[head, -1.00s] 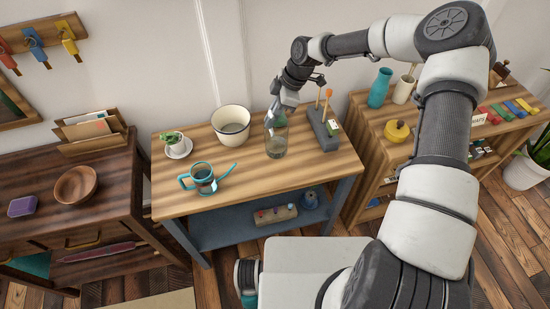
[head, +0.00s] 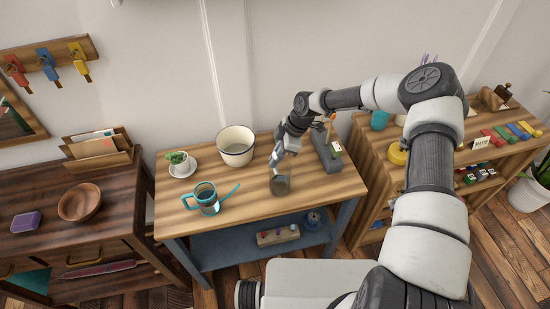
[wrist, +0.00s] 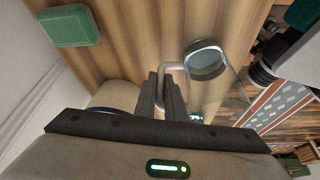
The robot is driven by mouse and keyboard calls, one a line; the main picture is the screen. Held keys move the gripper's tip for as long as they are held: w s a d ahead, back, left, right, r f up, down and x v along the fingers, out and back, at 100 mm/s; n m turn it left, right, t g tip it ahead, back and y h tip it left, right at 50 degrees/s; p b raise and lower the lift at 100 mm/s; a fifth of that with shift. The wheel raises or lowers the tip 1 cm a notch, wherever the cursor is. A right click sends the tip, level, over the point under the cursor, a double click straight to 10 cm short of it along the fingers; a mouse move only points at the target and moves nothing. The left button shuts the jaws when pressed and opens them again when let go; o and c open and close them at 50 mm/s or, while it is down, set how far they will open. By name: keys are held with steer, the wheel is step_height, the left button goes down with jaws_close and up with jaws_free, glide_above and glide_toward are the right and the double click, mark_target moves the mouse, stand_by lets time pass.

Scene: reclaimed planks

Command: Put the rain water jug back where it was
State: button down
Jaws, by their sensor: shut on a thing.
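A clear glass jug (head: 281,185), with what looks like water in it, is upright at the right-middle part of the wooden table (head: 250,207). My gripper (head: 276,160) is on its upper left side. I cannot tell whether the jug's base touches the table.
A cream pot (head: 236,150), a small potted plant (head: 178,160) and a teal watering can (head: 206,200) stand left of the jug. A grey tool block (head: 326,154) stands close on its right. Bare wood lies in front. The wrist view shows a green box (wrist: 69,25).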

steer(key=shift+f, duration=0.15)
steer(key=c, duration=1.8)
jaws_free()
steer(key=shift+r, duration=0.4)
steer(key=v, duration=1.1)
steer(key=shift+d+r, duration=0.2)
steer(key=shift+r, duration=0.1)
